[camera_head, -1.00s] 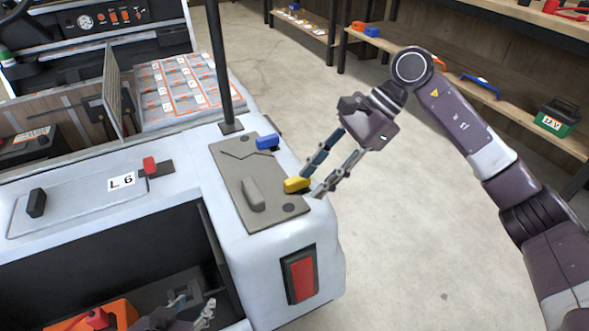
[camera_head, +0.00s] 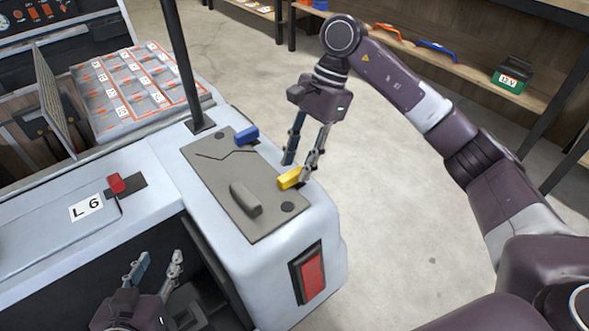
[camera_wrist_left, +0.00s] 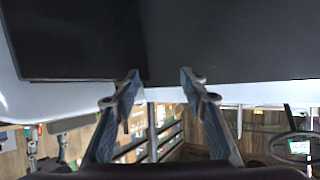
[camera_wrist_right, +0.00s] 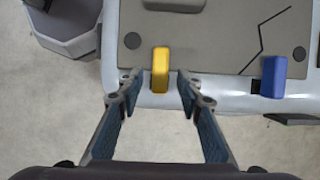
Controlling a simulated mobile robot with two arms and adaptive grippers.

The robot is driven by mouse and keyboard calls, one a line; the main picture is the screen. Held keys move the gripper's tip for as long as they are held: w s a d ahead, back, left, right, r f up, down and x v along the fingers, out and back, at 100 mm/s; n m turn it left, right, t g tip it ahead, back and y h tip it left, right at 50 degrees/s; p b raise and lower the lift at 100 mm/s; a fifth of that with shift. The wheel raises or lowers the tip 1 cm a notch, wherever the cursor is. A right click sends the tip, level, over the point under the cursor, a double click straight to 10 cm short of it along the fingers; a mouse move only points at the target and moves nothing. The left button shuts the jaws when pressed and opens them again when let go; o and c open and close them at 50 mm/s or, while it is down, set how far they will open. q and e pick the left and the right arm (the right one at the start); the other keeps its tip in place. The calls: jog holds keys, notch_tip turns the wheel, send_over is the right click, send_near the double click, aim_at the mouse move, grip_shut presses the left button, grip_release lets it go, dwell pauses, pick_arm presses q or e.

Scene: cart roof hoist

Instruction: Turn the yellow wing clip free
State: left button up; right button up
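The yellow wing clip (camera_head: 290,178) sits at the outer edge of a grey-brown panel (camera_head: 215,162) on the cart's white corner. In the right wrist view the yellow clip (camera_wrist_right: 160,70) stands upright in the picture between the fingertips. My right gripper (camera_head: 297,172) is open, its fingers on either side of the clip, with gaps visible in the wrist view (camera_wrist_right: 157,80). My left gripper (camera_head: 154,255) is open and empty, low at the cart's dark opening; its fingers also show apart in the left wrist view (camera_wrist_left: 162,78).
A blue clip (camera_head: 246,135) sits on the same panel's far edge. A grey handle (camera_head: 245,199) rises from the panel. A dark post (camera_head: 184,70) stands behind it. A red clip (camera_head: 117,183) is by the L 6 label. Open floor lies to the right.

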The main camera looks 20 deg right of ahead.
pick_arm(q)
jog(key=shift+w+d+r+t, duration=0.15)
jog(key=shift+w+r+t, duration=0.15)
jog(key=shift+r, duration=0.25)
jog(key=shift+w+d+r+t, duration=0.15)
jog(key=shift+w+r+t, duration=0.15)
jog(key=shift+r, duration=0.25)
pick_arm(e)
jog(key=shift+x, duration=1)
grip_shut()
